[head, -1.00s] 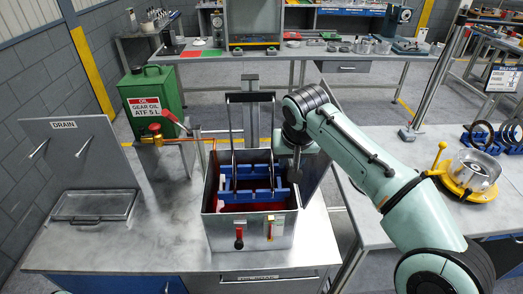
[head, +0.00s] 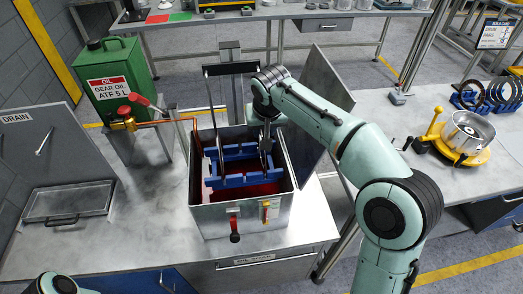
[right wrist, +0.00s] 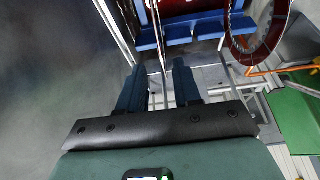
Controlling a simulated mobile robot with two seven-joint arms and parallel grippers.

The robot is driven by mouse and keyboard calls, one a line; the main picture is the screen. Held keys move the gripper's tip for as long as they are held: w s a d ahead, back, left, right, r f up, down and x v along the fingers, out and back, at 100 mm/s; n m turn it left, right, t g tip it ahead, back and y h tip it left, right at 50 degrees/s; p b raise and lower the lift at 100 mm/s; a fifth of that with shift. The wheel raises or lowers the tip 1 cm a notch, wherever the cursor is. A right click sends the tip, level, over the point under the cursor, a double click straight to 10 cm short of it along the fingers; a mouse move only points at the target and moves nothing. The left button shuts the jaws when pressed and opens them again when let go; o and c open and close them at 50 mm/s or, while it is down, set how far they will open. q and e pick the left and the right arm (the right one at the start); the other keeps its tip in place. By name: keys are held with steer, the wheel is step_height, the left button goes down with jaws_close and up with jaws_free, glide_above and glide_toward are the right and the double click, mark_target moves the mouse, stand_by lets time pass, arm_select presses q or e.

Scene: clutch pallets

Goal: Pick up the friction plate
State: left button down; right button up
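A steel tank (head: 205,220) with dark red liquid stands on the bench, and a blue rack (head: 235,181) with a tall wire handle sits in it. My right gripper (head: 265,147) points down at the rack's right end. In the right wrist view its two fingers (right wrist: 158,88) are apart, with a thin edge-on piece between them; I cannot tell whether it is a plate or a handle rod. A toothed ring, seemingly a friction plate (right wrist: 234,45), shows at the upper right of that view, beside the blue rack bar. My left gripper is out of view.
A drain tray (head: 66,203) lies left of the tank. A green oil can (head: 118,72) and a pipe with a red valve stand behind. A yellow fixture with a metal drum (head: 466,132) and dark rings in a blue holder (head: 490,97) are at right.

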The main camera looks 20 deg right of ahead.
steer(key=x, duration=0.5)
steer(key=shift+s+a+f, duration=0.1)
steer(key=shift+a+f, duration=0.05)
steer(key=shift+a, duration=0.1)
jaws_close()
steer(key=shift+r, duration=0.2)
